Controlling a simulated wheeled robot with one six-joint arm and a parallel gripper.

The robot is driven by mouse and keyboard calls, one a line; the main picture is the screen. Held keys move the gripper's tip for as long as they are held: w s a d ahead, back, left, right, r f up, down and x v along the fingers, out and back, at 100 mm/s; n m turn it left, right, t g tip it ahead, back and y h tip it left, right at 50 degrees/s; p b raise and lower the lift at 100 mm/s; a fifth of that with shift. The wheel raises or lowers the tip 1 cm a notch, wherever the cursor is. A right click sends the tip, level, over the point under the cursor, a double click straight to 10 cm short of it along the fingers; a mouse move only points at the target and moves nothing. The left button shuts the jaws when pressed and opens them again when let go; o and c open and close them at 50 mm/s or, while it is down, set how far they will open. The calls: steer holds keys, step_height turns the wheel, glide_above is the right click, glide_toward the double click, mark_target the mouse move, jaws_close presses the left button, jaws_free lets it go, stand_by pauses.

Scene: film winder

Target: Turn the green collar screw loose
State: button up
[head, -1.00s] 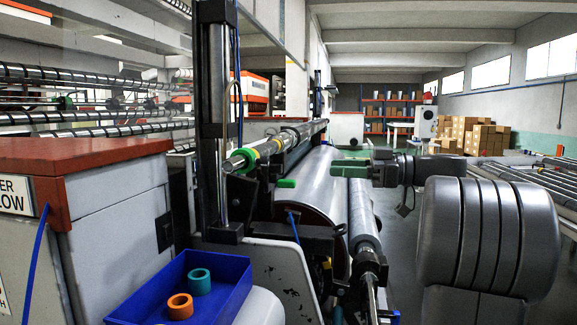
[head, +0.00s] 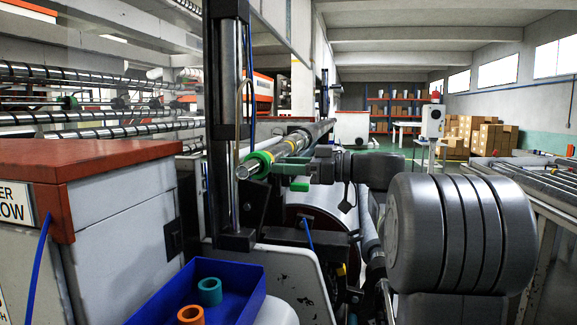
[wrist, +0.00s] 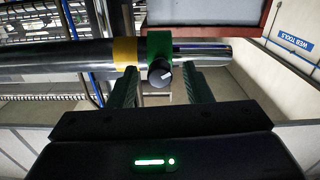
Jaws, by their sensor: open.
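The green collar (head: 257,164) sits around the shiny shaft near its near end; in the wrist view the collar (wrist: 159,47) is beside a yellow band. Its screw is a black knob with a white mark (wrist: 159,73), facing my wrist camera. In the head view I cannot make the knob out. My gripper (head: 284,168) comes in from the right, close to the collar. In the wrist view my gripper (wrist: 161,76) is open, with one green finger on each side of the knob. Gaps show on both sides; the exact depth is unclear.
A blue tray (head: 238,292) with a teal ring (head: 209,291) and an orange ring (head: 190,315) stands at the front. A black upright (head: 229,120) rises left of the collar. A roller (head: 322,200) runs behind.

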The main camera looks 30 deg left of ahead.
jaws_close()
steer(key=shift+n, duration=0.3)
steer(key=shift+f+n+b, duration=0.15)
steer(key=shift+n+b, duration=5.1)
steer(key=shift+n, duration=6.45)
